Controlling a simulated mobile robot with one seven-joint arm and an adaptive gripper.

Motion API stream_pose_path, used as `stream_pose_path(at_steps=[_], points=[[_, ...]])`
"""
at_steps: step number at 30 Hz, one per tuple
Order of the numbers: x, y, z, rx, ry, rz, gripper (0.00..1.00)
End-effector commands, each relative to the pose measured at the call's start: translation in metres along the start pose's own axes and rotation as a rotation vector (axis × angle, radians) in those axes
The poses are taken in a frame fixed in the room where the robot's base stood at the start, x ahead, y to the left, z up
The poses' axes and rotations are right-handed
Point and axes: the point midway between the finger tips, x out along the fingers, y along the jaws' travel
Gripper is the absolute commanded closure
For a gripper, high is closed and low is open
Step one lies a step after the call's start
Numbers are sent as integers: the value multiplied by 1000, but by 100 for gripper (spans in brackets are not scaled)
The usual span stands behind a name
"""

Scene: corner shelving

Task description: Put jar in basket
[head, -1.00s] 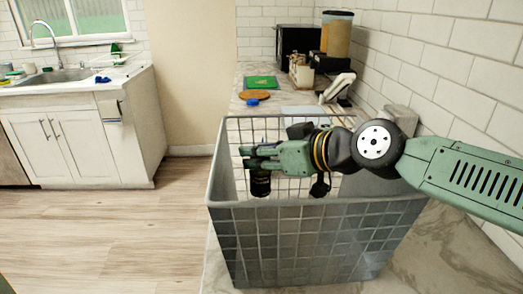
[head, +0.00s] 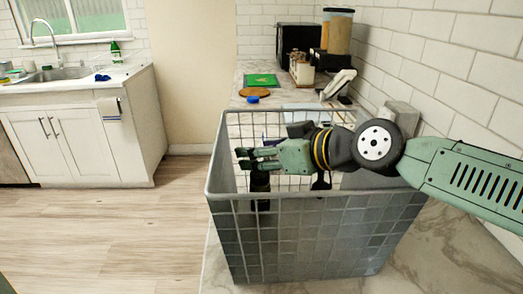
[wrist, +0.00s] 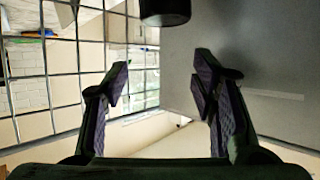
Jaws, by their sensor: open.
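The dark, nearly black jar (head: 260,183) shows inside the wire basket, just behind its front rim and below my gripper's fingers. Its lower part is seen through the front mesh; whether it touches the floor of the basket I cannot tell. In the wrist view the dark jar (wrist: 165,10) is at the top edge, apart from both fingers. My gripper (head: 242,158) is open above the basket's left part, fingers pointing left; in the wrist view the space between its fingertips (wrist: 160,88) is empty. The grey basket (head: 310,235) stands on the marble counter.
The white tiled wall (head: 455,80) runs close along the right. Behind the basket the counter holds a blue lid (head: 253,99), a round wooden board (head: 254,92), a green board (head: 261,80) and a dark box (head: 293,38). A sink cabinet (head: 75,135) stands at left across open floor.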

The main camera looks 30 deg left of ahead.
Motion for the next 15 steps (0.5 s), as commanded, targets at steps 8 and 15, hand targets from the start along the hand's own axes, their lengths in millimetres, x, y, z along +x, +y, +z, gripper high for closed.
stream_pose_path(at_steps=[8, 15], points=[[-1, -1, -1, 3, -4, -3, 48], [-30, 1, -7, 4, 5, 2, 48]])
